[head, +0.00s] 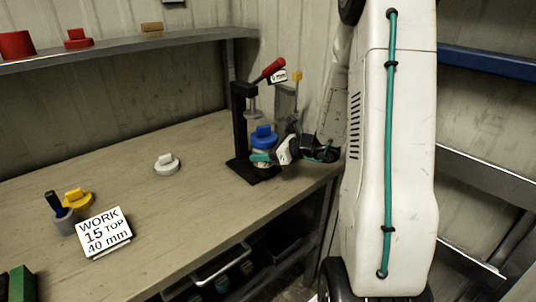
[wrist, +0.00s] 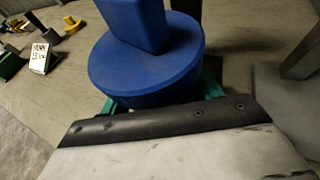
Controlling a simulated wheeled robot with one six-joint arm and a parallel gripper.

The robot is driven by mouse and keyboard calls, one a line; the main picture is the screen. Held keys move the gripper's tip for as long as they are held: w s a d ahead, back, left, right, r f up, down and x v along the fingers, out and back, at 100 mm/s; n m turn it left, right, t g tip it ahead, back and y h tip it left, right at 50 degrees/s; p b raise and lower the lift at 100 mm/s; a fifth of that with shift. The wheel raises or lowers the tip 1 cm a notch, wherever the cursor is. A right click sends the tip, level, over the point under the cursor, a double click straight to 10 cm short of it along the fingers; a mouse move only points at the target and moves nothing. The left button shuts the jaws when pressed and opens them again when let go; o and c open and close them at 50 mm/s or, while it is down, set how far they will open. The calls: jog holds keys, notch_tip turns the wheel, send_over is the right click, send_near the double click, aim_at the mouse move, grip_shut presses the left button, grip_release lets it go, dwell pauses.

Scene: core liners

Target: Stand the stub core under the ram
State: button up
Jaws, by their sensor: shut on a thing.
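A blue core (head: 264,132), a round disc with a block on top, is upright at the press (head: 239,120). A pale part shows beneath the blue disc, partly hidden by my gripper. The press's grey ram (head: 253,114) hangs just above and slightly left of the core in the head view; a gap shows between them. My gripper (head: 262,157) reaches in from the right, its teal fingers shut around the piece below the blue disc. In the wrist view the blue core (wrist: 148,68) fills the middle and hides most of the fingers. I cannot tell whether its bottom touches the press base (head: 240,170).
A red-handled lever (head: 270,68) tops the press. A white core (head: 167,164), a yellow core (head: 78,198), a dark grey post (head: 58,208) and a WORK sign (head: 104,232) stand on the bench. A shelf (head: 110,50) holds red and tan pieces.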

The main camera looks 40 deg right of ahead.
jog(key=shift+w+a, duration=0.1)
jog(key=shift+w, duration=2.4)
jog(key=shift+f, duration=0.2)
jog(key=o, duration=1.3)
jog(key=shift+f, duration=0.1)
jog(key=shift+c, duration=0.2)
jog(key=shift+s, duration=0.1)
jog(key=v, duration=1)
jog(key=shift+s, duration=0.1)
